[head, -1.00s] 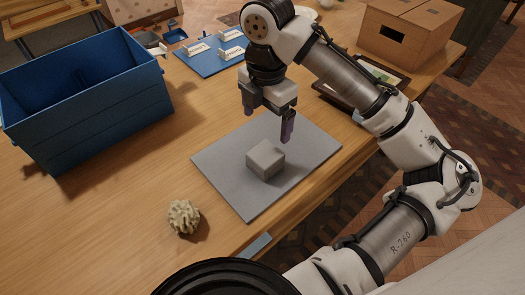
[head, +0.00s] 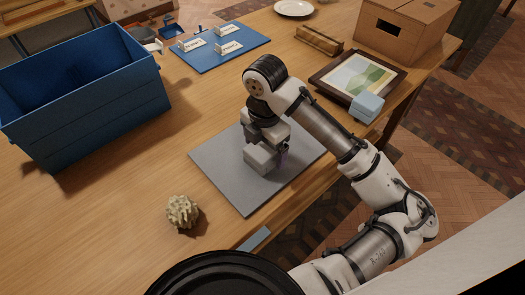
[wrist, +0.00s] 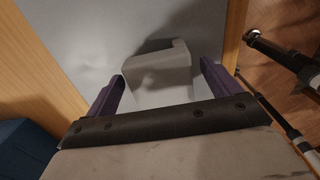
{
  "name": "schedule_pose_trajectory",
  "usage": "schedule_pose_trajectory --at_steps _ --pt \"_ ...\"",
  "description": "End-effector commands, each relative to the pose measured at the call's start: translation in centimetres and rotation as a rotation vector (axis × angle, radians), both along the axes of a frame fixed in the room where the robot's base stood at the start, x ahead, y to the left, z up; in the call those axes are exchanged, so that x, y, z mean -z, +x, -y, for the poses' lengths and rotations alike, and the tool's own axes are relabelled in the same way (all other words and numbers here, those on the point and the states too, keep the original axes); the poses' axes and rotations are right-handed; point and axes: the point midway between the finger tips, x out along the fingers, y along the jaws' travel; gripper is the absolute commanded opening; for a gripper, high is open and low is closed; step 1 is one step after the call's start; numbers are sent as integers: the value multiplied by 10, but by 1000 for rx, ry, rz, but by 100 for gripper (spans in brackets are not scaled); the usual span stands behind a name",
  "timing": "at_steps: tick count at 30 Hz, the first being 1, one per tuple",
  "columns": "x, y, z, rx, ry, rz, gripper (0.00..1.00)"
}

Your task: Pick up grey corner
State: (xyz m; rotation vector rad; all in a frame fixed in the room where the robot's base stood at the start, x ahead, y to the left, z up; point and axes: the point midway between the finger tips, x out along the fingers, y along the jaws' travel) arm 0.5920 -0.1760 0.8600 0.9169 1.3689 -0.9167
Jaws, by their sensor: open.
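The grey corner (head: 260,158) is a small grey block on a flat grey mat (head: 222,170) on the wooden table. In the wrist view the grey corner (wrist: 158,68) lies between and just ahead of my two purple fingertips. My gripper (wrist: 162,82) is open, with a finger on either side of the block and visible space at each side. In the head view my gripper (head: 268,150) is low over the mat at the block; its fingers are partly hidden. I cannot tell whether a finger touches the block.
A blue crate (head: 100,123) stands at the left. A knobbly pale object (head: 182,211) lies in front of the mat. Behind are a blue board (head: 222,58) with white labelled pieces, a framed picture (head: 358,77), a light blue box (head: 367,107) and a cardboard box (head: 408,30).

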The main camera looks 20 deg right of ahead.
Motion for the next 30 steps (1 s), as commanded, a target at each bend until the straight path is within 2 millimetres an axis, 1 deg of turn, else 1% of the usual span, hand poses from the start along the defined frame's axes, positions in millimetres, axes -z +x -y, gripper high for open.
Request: schedule_pose_trajectory --at_steps 4,5,15,16,25,28,30 --pt "0 0 0 0 0 0 89" --pt "0 0 0 0 0 0 88" --pt "0 0 0 1 0 0 43" --pt "0 0 0 1 0 0 42" --pt "-3 0 1 1 -1 0 41" --pt "-10 0 1 1 -2 0 41" --pt "-18 0 1 1 -3 0 41"
